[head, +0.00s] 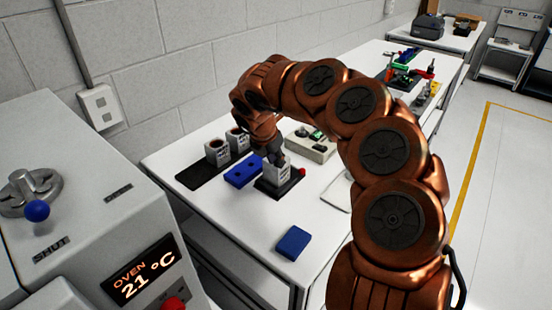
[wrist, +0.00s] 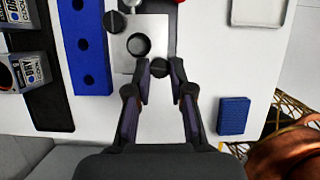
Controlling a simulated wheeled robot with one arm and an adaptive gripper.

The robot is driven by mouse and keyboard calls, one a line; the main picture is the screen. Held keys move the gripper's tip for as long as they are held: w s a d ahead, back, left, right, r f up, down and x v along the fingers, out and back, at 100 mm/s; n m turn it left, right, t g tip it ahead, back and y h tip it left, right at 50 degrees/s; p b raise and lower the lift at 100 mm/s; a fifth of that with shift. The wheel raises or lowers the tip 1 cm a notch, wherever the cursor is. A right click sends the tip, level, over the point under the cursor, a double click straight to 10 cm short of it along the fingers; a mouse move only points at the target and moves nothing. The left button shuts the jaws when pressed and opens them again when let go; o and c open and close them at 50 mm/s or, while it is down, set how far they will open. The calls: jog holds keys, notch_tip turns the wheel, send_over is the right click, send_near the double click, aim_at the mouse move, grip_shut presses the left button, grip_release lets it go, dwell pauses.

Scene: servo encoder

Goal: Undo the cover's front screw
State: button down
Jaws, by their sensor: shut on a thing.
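The servo unit's light grey cover (wrist: 124,57) has a dark round opening and sits on a dark base. In the head view the servo unit (head: 277,178) stands on the white bench below my wrist. One dark round screw head (wrist: 113,22) is at the cover's far left corner. The front screw (wrist: 160,68) is at its near right corner, between my fingertips. My gripper (wrist: 161,68) is shut on this front screw from both sides. In the head view my gripper (head: 274,157) reaches down onto the unit, and the screws are too small or hidden to tell.
A blue block with holes (wrist: 86,45) lies left of the unit. Labelled grey cups (head: 217,153) stand on a dark mat (head: 192,177). A blue pad (head: 293,243) lies near the front edge. A red knob (head: 301,171) is close at right. The oven (head: 90,190) stands front left.

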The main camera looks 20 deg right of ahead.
jog(key=n+p, duration=0.1)
jog(key=n, duration=0.1)
jog(key=n+t+y, duration=0.1)
jog(key=n, duration=0.1)
jog(key=shift+s+d+r+n+y+p, duration=0.15)
jog(key=shift+n+y+p, duration=0.15)
jog(key=shift+n+p, duration=0.1)
jog(key=n+p, duration=0.1)
jog(key=n+y+p, duration=0.1)
jog(key=shift+d+r+n+t, duration=0.15)
jog(key=shift+n+t, duration=0.15)
jog(key=shift+n, duration=0.1)
jog(key=n+p, duration=0.1)
jog(key=n+y+p, duration=0.1)
jog(key=p, duration=0.1)
jog(key=shift+d+n, duration=0.2)
jog(key=shift+n, duration=0.1)
jog(key=n+p, duration=0.1)
jog(key=n, duration=0.1)
jog(key=n+y+p, duration=0.1)
jog(key=n, duration=0.1)
jog(key=shift+d+f, duration=0.1)
jog(key=shift+f, duration=0.1)
jog(key=shift+f+n+g+y, duration=0.1)
jog(key=shift+n+g+y, duration=0.25)
jog(key=shift+n, duration=0.75)
jog(key=shift+n+g+y, duration=0.15)
jog(key=shift+n+y, duration=0.4)
jog(key=shift+n, duration=0.55)
